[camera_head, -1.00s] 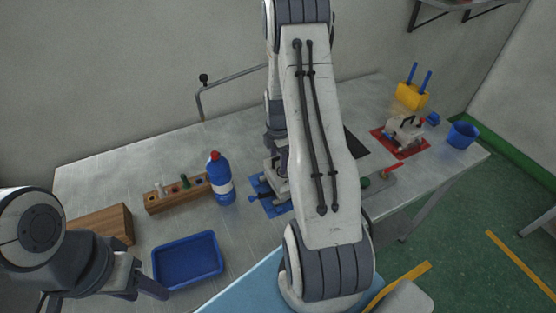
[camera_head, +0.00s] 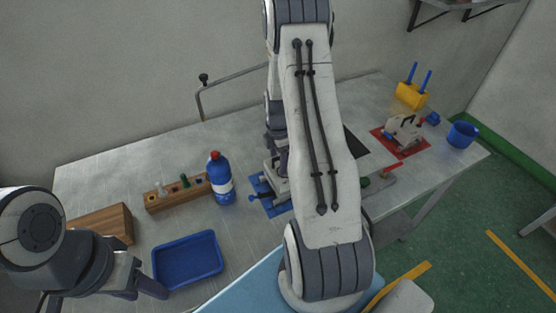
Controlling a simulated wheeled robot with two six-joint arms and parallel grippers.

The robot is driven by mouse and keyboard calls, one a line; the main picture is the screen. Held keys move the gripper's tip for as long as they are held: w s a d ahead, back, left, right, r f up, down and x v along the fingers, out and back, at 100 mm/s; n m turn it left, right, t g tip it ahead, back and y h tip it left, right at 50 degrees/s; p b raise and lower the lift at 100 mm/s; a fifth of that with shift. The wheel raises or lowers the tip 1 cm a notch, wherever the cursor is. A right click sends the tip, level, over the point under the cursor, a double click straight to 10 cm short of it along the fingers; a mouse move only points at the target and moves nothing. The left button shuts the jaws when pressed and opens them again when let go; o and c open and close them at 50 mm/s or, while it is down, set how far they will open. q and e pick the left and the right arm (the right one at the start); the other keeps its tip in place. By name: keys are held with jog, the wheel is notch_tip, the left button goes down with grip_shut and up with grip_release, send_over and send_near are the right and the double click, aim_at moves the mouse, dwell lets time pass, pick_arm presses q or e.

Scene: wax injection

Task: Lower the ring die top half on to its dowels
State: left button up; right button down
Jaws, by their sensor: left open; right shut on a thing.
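The ring die (camera_head: 279,188) is a pale metal block on the blue mat (camera_head: 258,207) near the middle of the bench. My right arm covers its right side. My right gripper (camera_head: 277,166) comes down over the die and is shut on its top half, mostly hidden behind my own arm. I cannot tell whether the halves touch, and the dowels are not visible. My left gripper (camera_head: 152,290) is open and empty at the lower left, beside the blue tray (camera_head: 188,261).
A blue bottle (camera_head: 221,184) stands just left of the blue mat, next to a wooden rack (camera_head: 165,202). A wooden block (camera_head: 107,222) lies further left. A red mat (camera_head: 385,143) with another die (camera_head: 404,132), a yellow holder (camera_head: 411,95) and a blue cup (camera_head: 462,135) are at right.

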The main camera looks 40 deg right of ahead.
jog(key=shift+f+b, duration=0.75)
jog(key=shift+f, duration=0.3)
grip_release()
notch_tip(320, 180, up, 11)
jog(key=shift+f+b, duration=0.2)
jog(key=shift+b, duration=0.7)
